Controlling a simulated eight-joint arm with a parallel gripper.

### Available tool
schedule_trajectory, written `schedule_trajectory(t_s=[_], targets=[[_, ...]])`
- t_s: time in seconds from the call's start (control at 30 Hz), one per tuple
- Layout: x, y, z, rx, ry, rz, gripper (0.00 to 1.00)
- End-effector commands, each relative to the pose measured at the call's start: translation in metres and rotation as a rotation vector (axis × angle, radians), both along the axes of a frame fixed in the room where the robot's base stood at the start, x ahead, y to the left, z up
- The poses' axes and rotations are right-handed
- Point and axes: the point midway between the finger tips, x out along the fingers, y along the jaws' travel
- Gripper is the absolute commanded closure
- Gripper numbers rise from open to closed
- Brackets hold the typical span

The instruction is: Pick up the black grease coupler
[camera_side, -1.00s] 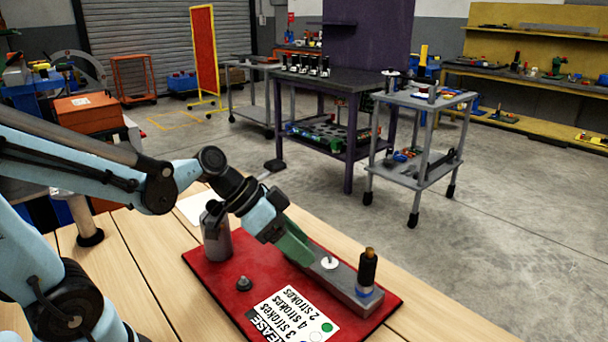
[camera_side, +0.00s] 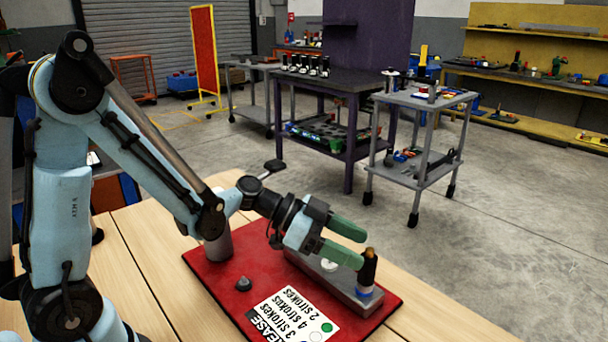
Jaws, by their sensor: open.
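The black grease coupler (camera_side: 368,271) looks to be the upright black cylinder with a brownish top and a blue band at its base. It stands at the right end of a grey bar (camera_side: 345,287) on the red mat (camera_side: 212,282). My gripper (camera_side: 363,250) has its two green fingers apart, with nothing between them. The fingers point right, and the lower fingertip is beside the coupler's upper part in the picture. I cannot tell whether it touches. The upper fingertip shows above and behind the coupler's top.
A small dark knobbed part (camera_side: 243,284) sits on the mat. A white printed card (camera_side: 290,315) lies at the front. A grey cylinder (camera_side: 218,245) stands at the mat's back left, partly behind my arm. The wooden table (camera_side: 135,255) is clear at left.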

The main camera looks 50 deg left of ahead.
Motion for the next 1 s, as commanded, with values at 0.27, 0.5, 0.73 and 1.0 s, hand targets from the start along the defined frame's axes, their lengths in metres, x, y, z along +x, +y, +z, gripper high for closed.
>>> schedule_trajectory(t_s=[0.27, 0.5, 0.73, 1.0], targets=[[0.013, -0.022, -0.008, 0.0, 0.001, -0.004, 0.37], [0.028, -0.043, -0.017, 0.001, 0.001, -0.001, 0.37], [0.029, -0.044, -0.018, 0.0, 0.002, 0.001, 0.37], [0.029, -0.044, -0.018, 0.0, 0.001, 0.0, 0.71]])
